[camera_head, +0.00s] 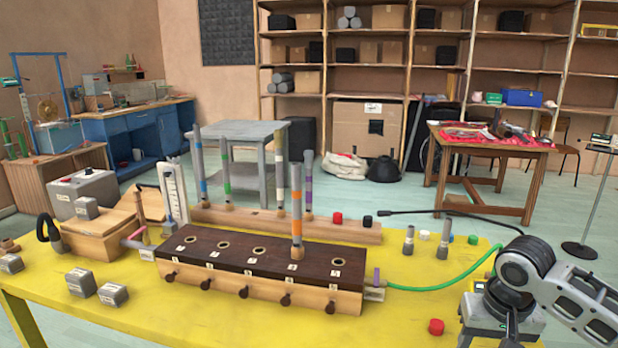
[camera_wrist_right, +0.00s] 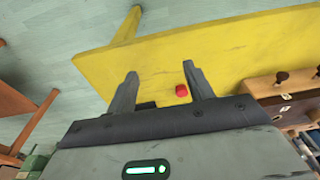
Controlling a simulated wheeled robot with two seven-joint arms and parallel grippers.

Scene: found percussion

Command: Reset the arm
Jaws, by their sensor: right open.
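My right arm (camera_head: 535,275) reaches in from the right in the camera_head view, folded over the right end of the yellow table (camera_head: 200,318). In the right wrist view my right gripper (camera_wrist_right: 160,69) is open, its two dark fingers apart and nothing held between them. Beyond the fingers lies the table top, with a small red cap (camera_wrist_right: 182,90) seen near the right finger, apart from it. The same red cap (camera_head: 436,326) shows left of the arm in the camera_head view. My left gripper is in neither view.
A long wooden box with a dark top (camera_head: 222,249) stands mid-table, one orange-banded tube (camera_head: 296,205) upright in it. A rack (camera_head: 345,228) behind holds several tubes. A green hose (camera_head: 435,285) runs towards my arm. Two short tubes stand nearby. The table's front right is mostly clear.

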